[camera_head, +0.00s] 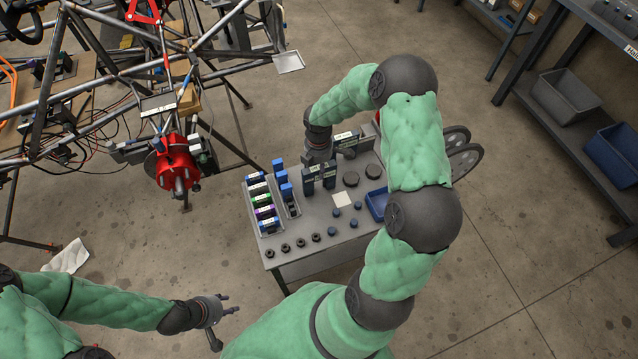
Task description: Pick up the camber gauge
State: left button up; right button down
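Which thing is the camber gauge I cannot tell for certain. A dark device with a pale label (348,142) stands at the far edge of the grey work table (300,258). My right gripper (316,157) points down at the far side of the table, just left of this device. Its fingers are too small and dark to show whether they are apart or hold anything. Two dark upright blocks (309,181) stand just in front of it. My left gripper (222,308) is open and empty, low at the left, away from the table.
The table also bears a rack of coloured labelled items (262,205), a blue tray (377,203), several dark knobs and round discs. A tube chassis (100,85) with a red hub (177,165) stands at the left. A shelf with bins (565,97) is at the right.

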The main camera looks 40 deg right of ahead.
jog(key=shift+r, duration=0.5)
notch_tip(320, 180, up, 3)
jog(key=shift+f+p, duration=0.1)
jog(key=shift+p, duration=0.8)
jog(key=s+a+r+p, duration=0.4)
jog(key=s+a+r, duration=0.4)
jog(key=s, duration=0.3)
jog(key=shift+s+r, duration=0.2)
jog(key=shift+r, duration=0.7)
